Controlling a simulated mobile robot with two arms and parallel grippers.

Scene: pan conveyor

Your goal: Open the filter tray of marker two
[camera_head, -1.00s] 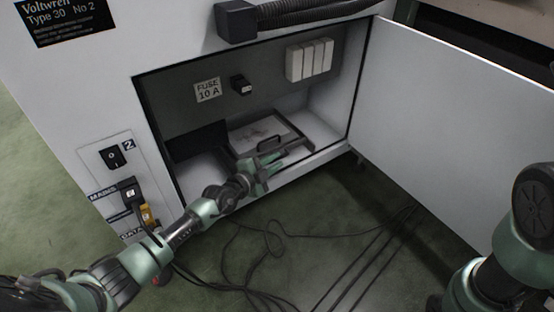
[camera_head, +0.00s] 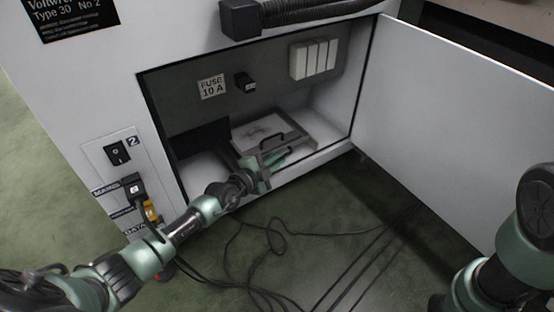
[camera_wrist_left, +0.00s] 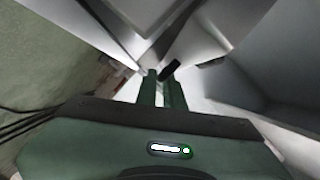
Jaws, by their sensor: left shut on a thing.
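Marker two is the white cabinet (camera_head: 100,75) with its lower compartment open. The filter tray (camera_head: 254,131) lies on the compartment floor, with a pale sheet bearing a dark smudge in it. Its dark bar handle (camera_head: 283,141) is at the front. My left gripper (camera_head: 274,160) is at the tray's front and shut on the handle. In the left wrist view the green fingers (camera_wrist_left: 161,88) stand close together, with the black handle end (camera_wrist_left: 171,69) at their tips. The fingers partly hide the tray front. My right arm shows at the right edge, but its gripper is out of frame.
The white door (camera_head: 455,120) stands wide open on the right. Cables (camera_head: 275,250) lie on the green floor below the opening. A fuse label (camera_head: 212,86), a black knob (camera_head: 245,82) and white blocks (camera_head: 315,60) are on the compartment's back wall.

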